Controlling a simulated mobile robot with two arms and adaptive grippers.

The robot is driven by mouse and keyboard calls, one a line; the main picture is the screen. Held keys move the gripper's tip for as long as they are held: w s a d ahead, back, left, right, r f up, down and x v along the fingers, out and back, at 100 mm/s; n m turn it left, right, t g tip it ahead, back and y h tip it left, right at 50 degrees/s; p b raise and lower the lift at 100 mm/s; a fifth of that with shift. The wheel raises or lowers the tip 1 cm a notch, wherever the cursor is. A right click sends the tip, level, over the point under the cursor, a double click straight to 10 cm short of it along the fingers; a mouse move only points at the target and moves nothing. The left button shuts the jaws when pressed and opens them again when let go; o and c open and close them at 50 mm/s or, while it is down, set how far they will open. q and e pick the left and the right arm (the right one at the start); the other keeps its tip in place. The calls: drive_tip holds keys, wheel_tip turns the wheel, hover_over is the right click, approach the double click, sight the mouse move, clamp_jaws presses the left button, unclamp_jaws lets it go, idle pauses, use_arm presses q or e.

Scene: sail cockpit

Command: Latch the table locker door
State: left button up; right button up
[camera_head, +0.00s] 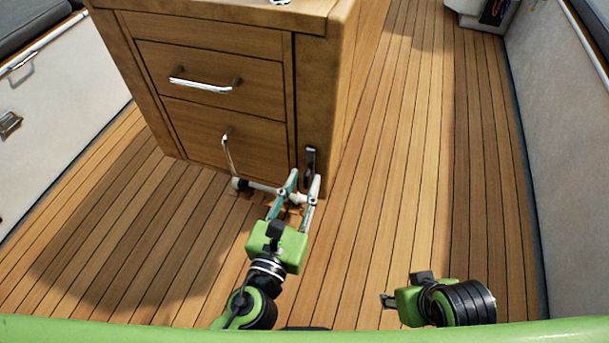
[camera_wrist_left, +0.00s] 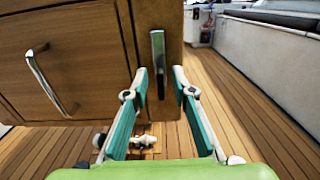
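The wooden table locker (camera_head: 345,60) stands at upper left in the head view. Its lower door (camera_head: 200,132) has an upright metal handle (camera_head: 227,155) and looks closed, flush with the front. The door and handle (camera_wrist_left: 48,80) also show at left in the left wrist view. A dark upright latch lever (camera_head: 310,158) is on the front frame right of the door; it shows in the left wrist view (camera_wrist_left: 158,62). My left gripper (camera_head: 305,176) is open and empty, its fingertips on either side of the latch's lower end; contact is unclear. My right gripper (camera_head: 388,301) is apart at lower right.
A drawer with a horizontal handle (camera_head: 200,86) is above the door. White bench sides flank the cockpit, left (camera_head: 60,110) and right (camera_head: 560,150). The plank floor (camera_head: 410,150) right of the locker is clear.

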use_arm(q)
drive_tip(key=shift+x, duration=0.8)
clamp_jaws()
